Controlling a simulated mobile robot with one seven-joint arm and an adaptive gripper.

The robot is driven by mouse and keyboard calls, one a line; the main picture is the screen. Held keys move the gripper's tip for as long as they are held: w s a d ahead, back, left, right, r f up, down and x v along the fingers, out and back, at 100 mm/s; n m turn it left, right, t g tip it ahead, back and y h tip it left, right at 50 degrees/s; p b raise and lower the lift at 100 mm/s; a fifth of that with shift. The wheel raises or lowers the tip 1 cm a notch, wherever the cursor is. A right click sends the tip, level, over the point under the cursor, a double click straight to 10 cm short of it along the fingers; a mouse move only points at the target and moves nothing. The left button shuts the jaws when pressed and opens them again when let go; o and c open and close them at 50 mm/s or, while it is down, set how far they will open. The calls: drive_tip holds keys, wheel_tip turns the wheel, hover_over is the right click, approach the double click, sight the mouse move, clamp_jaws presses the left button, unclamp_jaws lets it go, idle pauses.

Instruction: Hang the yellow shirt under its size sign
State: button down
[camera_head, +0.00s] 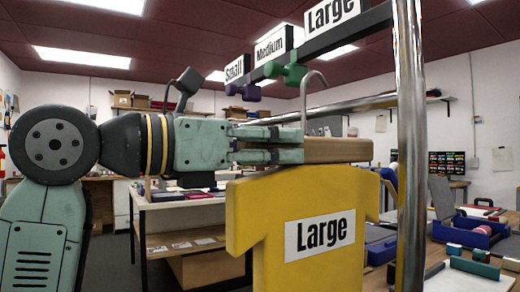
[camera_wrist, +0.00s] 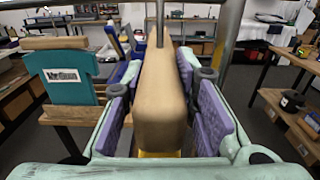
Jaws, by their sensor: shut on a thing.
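The yellow shirt (camera_head: 310,250) hangs upright from its wooden hanger bar (camera_head: 335,150) in the head view, with a "Large" label on its front. My gripper (camera_head: 290,145) comes from the left and is shut on the hanger bar. In the wrist view the bar (camera_wrist: 162,95) sits between the purple finger pads, with a sliver of yellow below. The hanger's hook (camera_head: 315,78) rises near the metal rail (camera_head: 355,107); whether they touch is unclear. The "Large" sign (camera_head: 331,13) is right of the "Medium" sign (camera_head: 270,46) and "Small" sign (camera_head: 235,70).
A metal post (camera_head: 410,150) stands right of the shirt. Purple and green clamps (camera_head: 286,72) sit below the sign beam. In the wrist view a teal "Medium" shirt (camera_wrist: 62,91) is at left. A cluttered table (camera_head: 470,245) is at right.

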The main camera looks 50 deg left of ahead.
sight(315, 166)
drive_tip(key=shift+w+d+b, duration=0.15)
drive_tip(key=shift+w+b, duration=0.1)
drive_tip(key=shift+w, duration=1.5)
drive_tip(key=shift+w+d+b, duration=0.15)
drive_tip(key=shift+w+b, duration=0.1)
drive_tip(key=shift+w, duration=1.45)
drive_tip(key=shift+w+f, duration=0.15)
drive_tip(key=shift+f, duration=0.15)
drive_tip(key=shift+f+b, duration=1.05)
drive_tip(key=shift+f, duration=0.1)
drive_tip(key=c, duration=1.2)
unclamp_jaws()
